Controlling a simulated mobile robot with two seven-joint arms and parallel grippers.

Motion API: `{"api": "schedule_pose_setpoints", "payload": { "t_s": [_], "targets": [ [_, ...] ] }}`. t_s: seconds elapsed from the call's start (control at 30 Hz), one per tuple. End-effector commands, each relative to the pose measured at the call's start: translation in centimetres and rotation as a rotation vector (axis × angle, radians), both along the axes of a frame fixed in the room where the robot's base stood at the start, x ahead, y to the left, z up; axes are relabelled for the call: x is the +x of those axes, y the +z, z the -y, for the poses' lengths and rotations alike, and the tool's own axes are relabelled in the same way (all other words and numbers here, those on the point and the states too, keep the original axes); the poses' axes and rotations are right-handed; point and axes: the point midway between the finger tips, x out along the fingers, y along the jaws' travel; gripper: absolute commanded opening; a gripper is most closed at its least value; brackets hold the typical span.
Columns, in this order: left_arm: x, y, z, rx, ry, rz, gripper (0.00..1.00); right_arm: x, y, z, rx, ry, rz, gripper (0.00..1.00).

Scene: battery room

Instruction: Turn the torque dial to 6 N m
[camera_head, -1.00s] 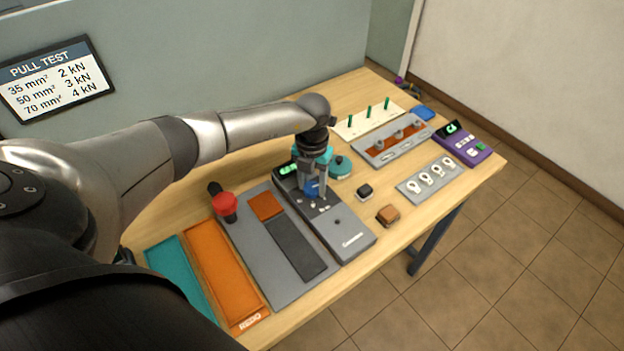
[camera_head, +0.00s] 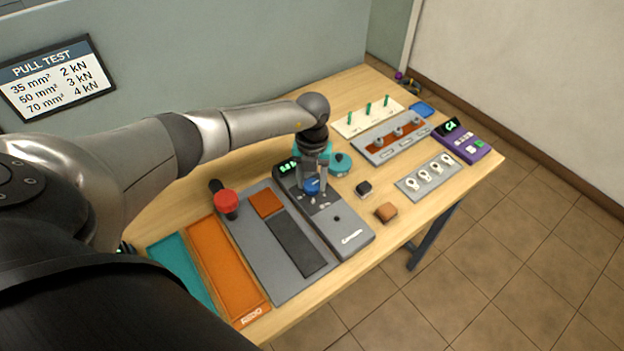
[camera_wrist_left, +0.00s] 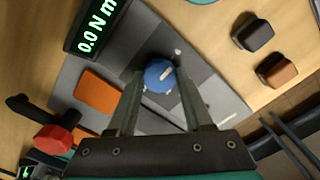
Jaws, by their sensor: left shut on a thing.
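The torque dial is a round blue knob (camera_wrist_left: 160,74) with a white pointer line, set on a grey device (camera_head: 345,238). It shows in the head view (camera_head: 312,186) under my left gripper (camera_head: 313,180). In the left wrist view my left gripper (camera_wrist_left: 160,80) has its two fingers on either side of the knob, shut on it. The pointer line slants in that view. The device's display (camera_wrist_left: 97,25) reads 0.0 N m in green; in the head view its digits (camera_head: 288,167) are too small to read surely. My right gripper is not in view.
A red knob (camera_head: 227,202) on a black handle stands left of the device, by an orange tray (camera_head: 222,270). A black block (camera_head: 364,188) and a brown block (camera_head: 386,211) lie to the right. A teal round thing (camera_head: 341,163) stands just behind.

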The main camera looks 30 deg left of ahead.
Motion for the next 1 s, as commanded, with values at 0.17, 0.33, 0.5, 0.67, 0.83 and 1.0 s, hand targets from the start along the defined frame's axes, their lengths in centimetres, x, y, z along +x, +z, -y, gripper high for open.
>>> {"api": "schedule_pose_setpoints", "payload": {
  "t_s": [0.17, 0.33, 0.5, 0.67, 0.83, 1.0],
  "targets": [
    [0.1, 0.1, 0.0, 0.000, 0.003, 0.002, 0.65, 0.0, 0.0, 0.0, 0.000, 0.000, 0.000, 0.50],
    [0.0, 0.0, 0.0, -0.001, 0.002, 0.001, 0.81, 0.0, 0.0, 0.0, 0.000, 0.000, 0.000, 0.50],
    [0.0, 0.0, 0.0, -0.001, 0.001, 0.001, 0.81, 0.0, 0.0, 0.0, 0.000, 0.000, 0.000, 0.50],
    [0.1, 0.7, 0.0, 0.000, 0.000, 0.002, 0.81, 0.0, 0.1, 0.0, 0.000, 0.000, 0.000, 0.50],
    [0.2, 3.5, -0.1, 0.001, -0.001, 0.006, 0.81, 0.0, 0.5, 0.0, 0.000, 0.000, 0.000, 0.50],
    [0.1, 7.6, -0.1, 0.001, -0.001, 0.006, 0.81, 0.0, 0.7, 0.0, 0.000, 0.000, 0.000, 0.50]
  ]
}}
